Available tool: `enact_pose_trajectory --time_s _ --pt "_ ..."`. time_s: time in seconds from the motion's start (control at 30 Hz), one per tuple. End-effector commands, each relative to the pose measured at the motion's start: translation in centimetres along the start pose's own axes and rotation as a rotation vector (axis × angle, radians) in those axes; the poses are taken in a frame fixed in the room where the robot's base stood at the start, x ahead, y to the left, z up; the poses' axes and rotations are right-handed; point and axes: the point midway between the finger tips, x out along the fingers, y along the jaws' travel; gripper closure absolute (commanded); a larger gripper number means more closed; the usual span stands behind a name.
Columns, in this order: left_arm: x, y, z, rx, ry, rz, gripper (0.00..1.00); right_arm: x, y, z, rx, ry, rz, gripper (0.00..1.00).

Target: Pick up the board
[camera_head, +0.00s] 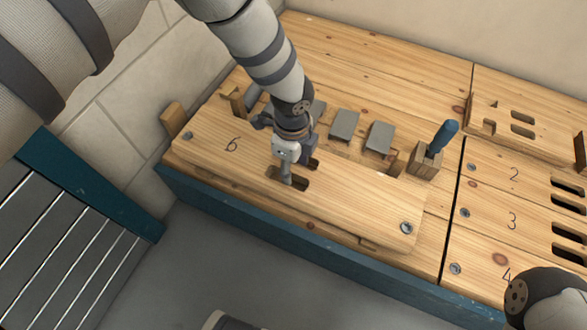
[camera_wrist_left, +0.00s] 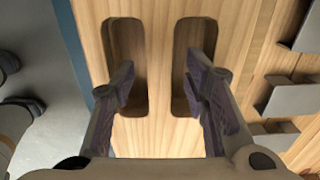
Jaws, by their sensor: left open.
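The board (camera_head: 355,205) is a long wooden plank marked 6, lying on the wooden bench top with a screw near each end. Two dark oblong slots are cut in its middle. My left gripper (camera_head: 290,178) points down at these slots from above, open and empty. In the left wrist view the gripper (camera_wrist_left: 160,90) has one finger over each slot of the board (camera_wrist_left: 160,45), with a bridge of wood between them. I cannot tell how deep the fingertips reach.
Grey metal plates (camera_head: 344,125) and a block with a blue-handled tool (camera_head: 446,135) stand behind the board. Boards marked 2, 3 and 4 lie to the right (camera_head: 510,197). A blue-framed slatted platform (camera_head: 75,235) is at the left. Open grey floor (camera_head: 290,285) lies in front.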

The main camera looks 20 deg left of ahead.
Motion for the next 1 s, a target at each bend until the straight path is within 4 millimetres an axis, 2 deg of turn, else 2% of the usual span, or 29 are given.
enact_pose_trajectory --time_s 0.07,0.23,0.73,0.93,1.0 --pt "-0.2 0.0 0.0 0.0 0.0 -0.001 0.61 -0.1 0.0 0.1 0.0 0.001 0.0 0.6" --pt "-0.2 0.0 0.0 0.0 0.0 0.0 0.99 -0.1 0.0 0.1 0.001 0.001 0.0 0.6" --pt "-0.8 -0.1 0.0 0.0 0.0 -0.003 1.0 -0.2 0.0 0.1 0.001 0.005 0.0 0.6" --pt "-3.9 -0.2 0.0 0.0 0.001 -0.007 1.0 -1.1 -0.1 0.5 0.003 0.027 -0.002 0.6" --pt "-5.2 0.4 -1.1 0.004 0.001 -0.007 1.0 -1.7 -0.1 0.7 0.005 0.041 -0.002 0.6"
